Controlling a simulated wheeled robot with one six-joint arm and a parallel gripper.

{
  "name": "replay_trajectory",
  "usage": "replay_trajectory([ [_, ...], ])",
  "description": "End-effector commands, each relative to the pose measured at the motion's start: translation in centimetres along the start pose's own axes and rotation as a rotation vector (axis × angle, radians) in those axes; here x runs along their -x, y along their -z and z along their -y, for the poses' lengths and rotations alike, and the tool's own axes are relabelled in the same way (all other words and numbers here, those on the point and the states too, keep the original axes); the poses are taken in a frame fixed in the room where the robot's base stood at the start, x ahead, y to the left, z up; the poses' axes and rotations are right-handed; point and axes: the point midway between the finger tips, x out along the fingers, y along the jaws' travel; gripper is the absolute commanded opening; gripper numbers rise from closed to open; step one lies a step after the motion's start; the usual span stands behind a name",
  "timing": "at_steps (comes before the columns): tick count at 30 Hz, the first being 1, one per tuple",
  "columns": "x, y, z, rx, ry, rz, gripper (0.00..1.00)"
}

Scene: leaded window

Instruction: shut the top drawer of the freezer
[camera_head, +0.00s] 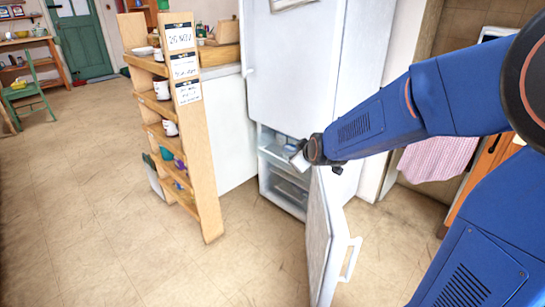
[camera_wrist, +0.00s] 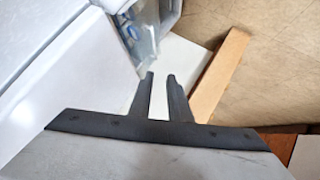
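The white freezer (camera_head: 290,205) is the lower part of a tall fridge, and its door (camera_head: 322,240) stands open toward me. The top drawer (camera_head: 274,152) is pale and translucent, with something bluish inside. My gripper partly hides it in the head view, so how far it sticks out is hard to tell. In the wrist view a clear drawer corner (camera_wrist: 143,45) shows at the top, just beyond my fingertips. My gripper (camera_wrist: 160,76) has its two dark fingers a little apart with nothing between them. I see no contact with the drawer.
A wooden shelf unit (camera_head: 208,170) with cups and bowls stands left of the freezer. The open door has a white handle (camera_head: 350,259) and stands below my arm. A pink cloth (camera_head: 438,158) hangs at the right. The tiled floor (camera_head: 110,215) at the left is clear.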

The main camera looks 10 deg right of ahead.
Motion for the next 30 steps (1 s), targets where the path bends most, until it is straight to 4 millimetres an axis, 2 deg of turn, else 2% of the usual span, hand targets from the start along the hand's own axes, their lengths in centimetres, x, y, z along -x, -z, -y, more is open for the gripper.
replay_trajectory([
  [1,-1.9,0.3,0.0,0.03,-0.014,-0.013,0.17],
  [3,-4.0,0.8,-0.2,0.073,-0.043,-0.038,0.17],
  [14,-14.3,1.9,-0.3,0.311,-0.218,-0.129,0.17],
  [21,-20.3,1.2,0.6,0.479,-0.355,-0.157,0.17],
  [30,-26.3,-1.2,2.9,0.702,-0.54,-0.157,0.17],
])
